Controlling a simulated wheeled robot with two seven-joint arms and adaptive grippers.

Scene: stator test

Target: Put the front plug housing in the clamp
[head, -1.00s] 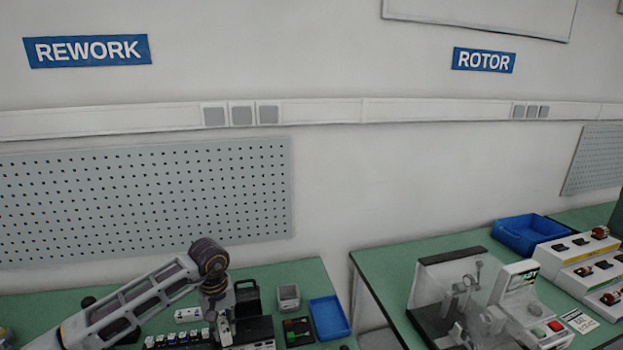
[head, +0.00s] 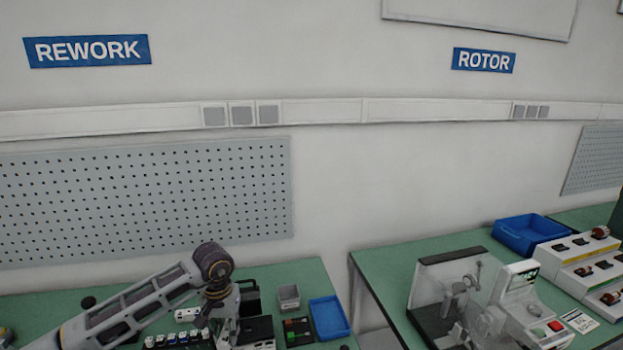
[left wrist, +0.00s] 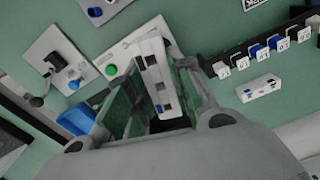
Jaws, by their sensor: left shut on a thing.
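My left gripper (left wrist: 157,100) is shut on a white plug housing (left wrist: 152,68) with dark openings, held between its green-padded fingers. In the head view my left gripper (head: 222,322) hangs over the left bench, and its fingertips and the housing cannot be made out there. In the left wrist view a pale plate with a black part and a blue knob (left wrist: 75,86) lies to the left of the held housing; it may be the clamp, but I cannot tell for sure. My right gripper is not in view.
Another white housing (left wrist: 260,89) lies apart on the green bench, near a row of several numbered blocks (left wrist: 265,56). A green button (left wrist: 111,70) is close to the held housing. A blue tray (head: 344,304) and a grey bin (head: 289,297) stand on the left bench.

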